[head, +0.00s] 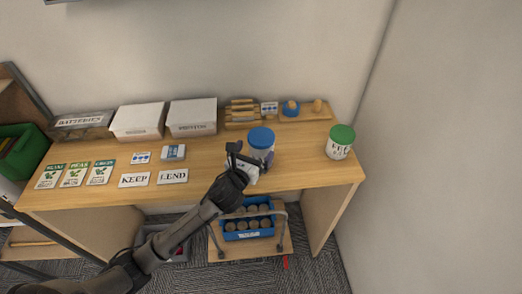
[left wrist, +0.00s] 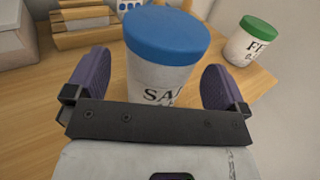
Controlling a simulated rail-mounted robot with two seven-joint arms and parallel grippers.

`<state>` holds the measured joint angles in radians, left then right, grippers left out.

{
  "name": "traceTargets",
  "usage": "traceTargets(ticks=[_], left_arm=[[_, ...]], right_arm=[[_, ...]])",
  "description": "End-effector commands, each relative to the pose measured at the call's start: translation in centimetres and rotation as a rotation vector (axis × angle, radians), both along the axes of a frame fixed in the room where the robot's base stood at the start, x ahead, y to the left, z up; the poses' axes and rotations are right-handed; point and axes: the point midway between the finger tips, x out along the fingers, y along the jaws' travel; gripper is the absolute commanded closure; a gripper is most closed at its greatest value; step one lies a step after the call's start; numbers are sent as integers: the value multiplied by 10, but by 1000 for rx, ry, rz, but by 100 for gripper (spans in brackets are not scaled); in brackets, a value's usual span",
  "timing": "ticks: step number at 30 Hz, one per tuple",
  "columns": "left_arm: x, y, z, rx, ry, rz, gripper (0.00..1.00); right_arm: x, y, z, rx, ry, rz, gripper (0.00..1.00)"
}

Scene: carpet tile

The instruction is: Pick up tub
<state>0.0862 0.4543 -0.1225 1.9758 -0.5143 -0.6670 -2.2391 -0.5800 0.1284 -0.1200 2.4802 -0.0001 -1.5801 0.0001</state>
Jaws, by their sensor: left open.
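A white tub with a blue lid (head: 261,138) stands upright on the wooden desk, right of its middle. In the left wrist view this tub (left wrist: 165,55) fills the centre, with black letters starting "SA" on its side. My left gripper (head: 251,160) is open at the tub's front. Its two purple-padded fingers (left wrist: 155,85) show on either side of the tub, with no clear contact. A second white tub with a green lid (head: 340,142) stands near the desk's right end. It also shows in the left wrist view (left wrist: 249,42), apart from the gripper.
Lidded boxes (head: 192,117) and a wooden rack (head: 241,113) line the back of the desk (head: 215,160). Cards, including a KEEP card (head: 134,180), lie at left and front. A blue crate (head: 247,228) with several cans stands on a trolley below. A wall rises at right.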

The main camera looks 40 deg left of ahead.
Motion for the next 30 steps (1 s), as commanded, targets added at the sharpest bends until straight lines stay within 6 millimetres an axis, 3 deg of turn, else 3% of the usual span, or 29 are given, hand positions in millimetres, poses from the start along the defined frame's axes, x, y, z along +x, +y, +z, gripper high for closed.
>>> traceTargets(ticks=[9,20,30], left_arm=[[38,7,0,-2,-1,1,0],[44,9,1,-1,-1,0,0],[44,8,1,-1,-1,0,33]], right_arm=[[0,2,-10,7,0,-4,57],[0,4,-10,12,0,-9,57],[0,3,-10,11,0,-6,57]])
